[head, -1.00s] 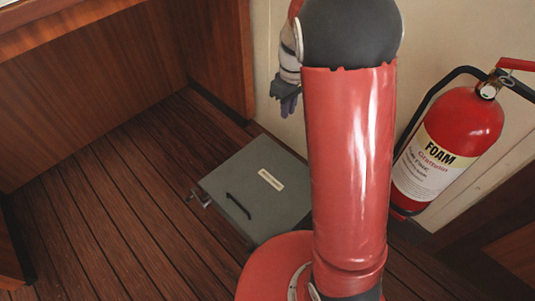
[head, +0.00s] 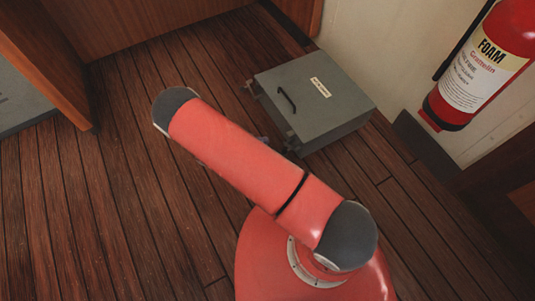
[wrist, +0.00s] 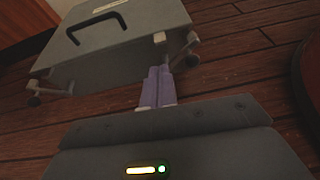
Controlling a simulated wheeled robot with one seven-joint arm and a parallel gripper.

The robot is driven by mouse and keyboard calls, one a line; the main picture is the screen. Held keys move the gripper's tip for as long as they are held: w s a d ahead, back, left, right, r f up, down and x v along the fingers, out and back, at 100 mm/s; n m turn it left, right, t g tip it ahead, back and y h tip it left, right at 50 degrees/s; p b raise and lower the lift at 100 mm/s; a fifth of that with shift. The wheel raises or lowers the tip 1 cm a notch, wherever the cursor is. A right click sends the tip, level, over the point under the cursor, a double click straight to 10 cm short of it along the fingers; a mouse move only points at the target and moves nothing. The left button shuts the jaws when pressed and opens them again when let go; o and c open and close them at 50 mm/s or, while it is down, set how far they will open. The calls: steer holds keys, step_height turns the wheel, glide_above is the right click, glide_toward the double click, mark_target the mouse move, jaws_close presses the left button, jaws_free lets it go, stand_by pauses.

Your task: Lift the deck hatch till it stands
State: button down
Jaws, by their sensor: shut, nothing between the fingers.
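The deck hatch (head: 302,82) is a grey, low box with a flat lid, a black handle and a pale label. It sits on the plank floor against the cream wall, and its lid lies flat. In the wrist view the hatch (wrist: 110,55) fills the upper left, with its handle (wrist: 95,27) on top and metal fittings at two near corners. My gripper (wrist: 158,77) has its purple fingers together with nothing between them. They point at the near side of the hatch, close to the right-hand fitting (wrist: 188,48); contact cannot be told. In the head view my arm hides the gripper.
A red foam extinguisher (head: 482,65) hangs on the wall to the right of the hatch. Wooden panelling (head: 150,22) stands behind at the left, with a panel end (head: 60,70) nearer. The plank floor (head: 130,210) left of my arm is clear.

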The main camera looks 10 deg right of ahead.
steer(key=x, duration=0.9)
steer(key=shift+f+n+t, duration=0.3)
steer(key=shift+f, duration=0.2)
steer(key=shift+w+d, duration=0.1)
steer(key=shift+w, duration=0.05)
